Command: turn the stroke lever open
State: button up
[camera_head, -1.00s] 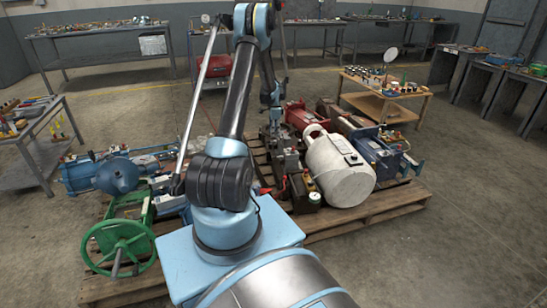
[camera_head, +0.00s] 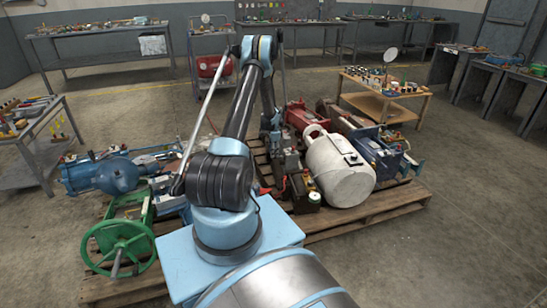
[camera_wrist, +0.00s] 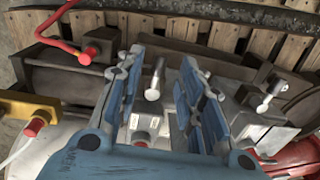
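In the wrist view a short bare-metal lever (camera_wrist: 155,80) with a rounded end stands up from a grey machine (camera_wrist: 75,85). I take it for the stroke lever, though no label can be read. My gripper (camera_wrist: 162,62) is open, with one blue finger on each side of the lever. Gaps show on both sides, so the fingers do not seem to touch it. In the head view my gripper (camera_head: 270,122) hangs low over the pallet at the grey machine, and my arm's end hides the lever there.
A second metal lever (camera_wrist: 270,97) stands to the right in the wrist view. A red hose (camera_wrist: 52,32) and a red-tipped fitting (camera_wrist: 34,125) lie to the left.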

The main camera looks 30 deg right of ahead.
jog(key=shift+f, duration=1.45)
jog(key=shift+c, duration=0.6)
grip_shut()
